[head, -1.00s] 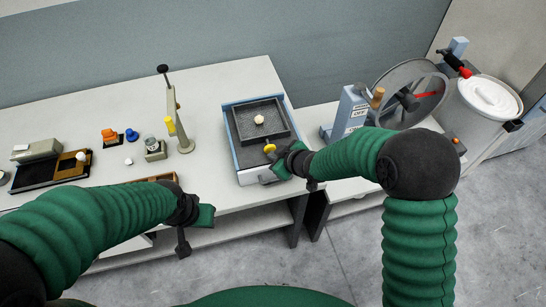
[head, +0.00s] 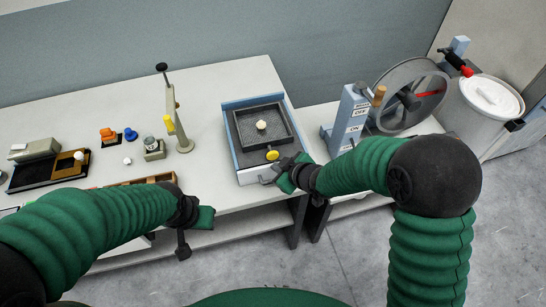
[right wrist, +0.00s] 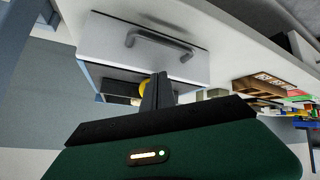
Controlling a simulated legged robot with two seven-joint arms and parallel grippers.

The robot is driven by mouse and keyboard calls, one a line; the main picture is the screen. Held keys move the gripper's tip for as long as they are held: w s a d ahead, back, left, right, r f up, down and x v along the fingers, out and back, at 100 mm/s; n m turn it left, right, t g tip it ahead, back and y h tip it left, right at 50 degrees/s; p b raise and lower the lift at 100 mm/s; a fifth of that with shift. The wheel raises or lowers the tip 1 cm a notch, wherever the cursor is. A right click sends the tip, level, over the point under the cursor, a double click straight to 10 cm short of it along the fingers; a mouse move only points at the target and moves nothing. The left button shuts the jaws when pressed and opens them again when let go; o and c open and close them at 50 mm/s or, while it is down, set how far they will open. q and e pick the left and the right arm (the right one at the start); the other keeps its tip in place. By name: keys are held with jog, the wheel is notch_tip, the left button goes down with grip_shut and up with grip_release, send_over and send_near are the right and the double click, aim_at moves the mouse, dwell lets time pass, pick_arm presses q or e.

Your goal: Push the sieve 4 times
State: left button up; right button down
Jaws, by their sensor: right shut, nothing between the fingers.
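The sieve (head: 248,128) is a dark square tray with a raised rim, sitting in a blue-grey open frame (head: 229,140) on the table. A pale round lump (head: 261,125) lies in it. A yellow knob (head: 272,155) is at the sieve's front side and shows partly behind my fingers in the right wrist view (right wrist: 144,88). My right gripper (head: 280,172) is shut and empty at the frame's front right corner, close to the knob; contact cannot be told. My left gripper (head: 193,228) hangs in front of the table edge, away from the sieve; its jaws are unclear.
A grey handle (right wrist: 160,42) is on the frame's front. A lever stand (head: 180,125) is left of the frame. Small orange (head: 108,134) and blue (head: 131,134) pieces and a dark tray (head: 35,176) lie further left. A wheel machine (head: 410,98) and white-lidded bin (head: 490,98) stand right.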

pick_arm(q)
jog(key=shift+f+b, duration=0.45)
pick_arm(e)
jog(key=s, duration=0.1)
jog(key=s+d, duration=0.1)
jog(key=s, duration=0.2)
jog(key=shift+s+d, duration=0.3)
jog(key=shift+s, duration=0.1)
pick_arm(q)
grip_shut()
dwell(1.6)
